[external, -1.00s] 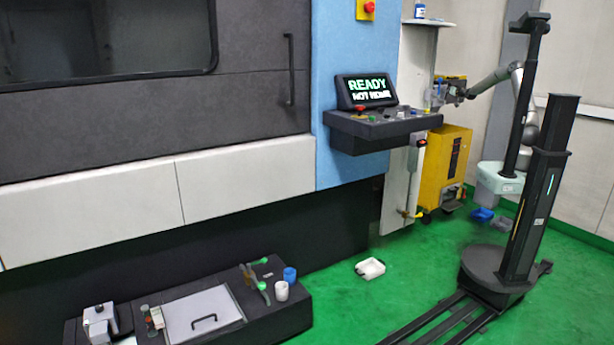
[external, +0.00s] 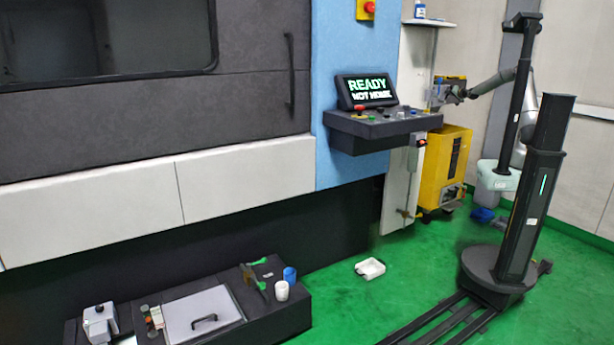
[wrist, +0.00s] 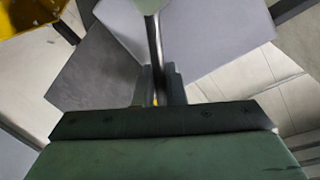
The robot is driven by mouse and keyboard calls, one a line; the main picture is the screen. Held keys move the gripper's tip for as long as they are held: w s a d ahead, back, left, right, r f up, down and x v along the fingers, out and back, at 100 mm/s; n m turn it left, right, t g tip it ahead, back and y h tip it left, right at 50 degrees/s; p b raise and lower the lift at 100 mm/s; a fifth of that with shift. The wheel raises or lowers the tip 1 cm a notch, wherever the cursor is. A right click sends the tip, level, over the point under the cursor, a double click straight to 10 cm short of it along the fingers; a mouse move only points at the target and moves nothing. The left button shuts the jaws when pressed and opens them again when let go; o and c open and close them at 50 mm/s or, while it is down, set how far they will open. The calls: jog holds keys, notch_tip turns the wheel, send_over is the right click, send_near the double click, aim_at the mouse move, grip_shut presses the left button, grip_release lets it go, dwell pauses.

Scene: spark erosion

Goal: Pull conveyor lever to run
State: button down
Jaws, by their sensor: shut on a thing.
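My gripper (external: 446,93) is at the end of my outstretched arm, at the grey and yellow fittings above the yellow unit. In the wrist view my gripper (wrist: 160,88) is shut on a thin metallic rod, which looks like the conveyor lever (wrist: 153,45). The rod runs upward in the picture from between the two dark fingers. Its gripped end is hidden by the fingers. In the external view the lever is too small to tell apart from the gripper.
The yellow unit (external: 444,170) stands below the gripper. The control console (external: 385,125) is to its left, with a screen (external: 366,92) reading READY NOT HOME. A low black bench (external: 290,315) stands at front left.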

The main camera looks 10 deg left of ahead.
jog(key=c, duration=1.6)
grip_release()
jog(key=shift+c, duration=0.2)
jog(key=v, duration=1.7)
jog(key=shift+d+b, duration=0.15)
jog(key=shift+b, duration=0.25)
jog(key=shift+s+r, duration=0.1)
jog(key=shift+s, duration=0.1)
jog(key=w+d+f+p+v, duration=0.1)
jog(key=p+v, duration=0.5)
jog(key=v, duration=0.5)
jog(key=shift+s+d+f+p, duration=0.15)
jog(key=shift+s+d+p, duration=0.2)
jog(key=shift+d, duration=0.2)
jog(key=shift+w, duration=0.1)
